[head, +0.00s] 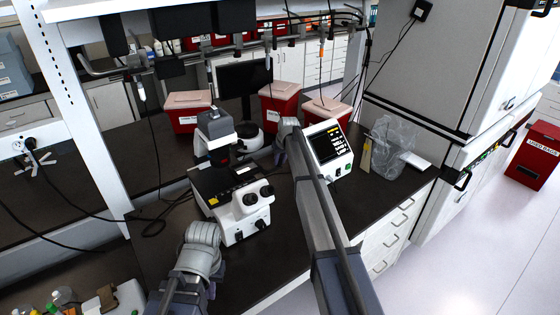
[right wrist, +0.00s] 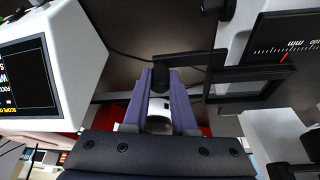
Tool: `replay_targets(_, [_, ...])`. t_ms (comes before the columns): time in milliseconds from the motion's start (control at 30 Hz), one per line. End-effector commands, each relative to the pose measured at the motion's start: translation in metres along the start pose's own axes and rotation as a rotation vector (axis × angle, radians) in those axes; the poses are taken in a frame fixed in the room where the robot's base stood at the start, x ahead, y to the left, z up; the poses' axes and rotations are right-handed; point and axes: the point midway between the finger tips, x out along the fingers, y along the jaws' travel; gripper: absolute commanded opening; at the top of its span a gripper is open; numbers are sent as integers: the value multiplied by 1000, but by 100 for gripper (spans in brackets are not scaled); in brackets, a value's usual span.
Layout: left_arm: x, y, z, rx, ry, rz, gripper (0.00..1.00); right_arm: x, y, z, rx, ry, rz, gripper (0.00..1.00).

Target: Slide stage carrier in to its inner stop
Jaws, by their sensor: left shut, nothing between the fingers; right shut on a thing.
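The microscope (head: 240,215) stands on the dark bench in the head view, with its black stage behind the eyepieces. The carrier's inner stop cannot be made out. My left gripper (head: 204,236) is near the microscope's front left; its fingers are mostly hidden and it holds nothing.
A controller with a screen (head: 328,148) stands close to the right of my right arm. Red bins (head: 280,107) stand behind the microscope. A clear bag-lined container (head: 390,150) is further right. Cables (head: 100,218) run over the bench at left.

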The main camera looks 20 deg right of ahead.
Motion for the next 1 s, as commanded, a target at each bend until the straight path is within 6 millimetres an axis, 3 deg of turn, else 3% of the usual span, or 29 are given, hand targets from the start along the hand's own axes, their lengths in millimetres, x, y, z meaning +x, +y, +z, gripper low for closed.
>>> replay_targets(133, [0, 0, 0, 0, 0, 0, 0, 0, 0, 0, 0, 0, 0, 0])
replay_targets(1000, [0, 0, 0, 0, 0, 0, 0, 0, 0, 0, 0, 0, 0, 0])
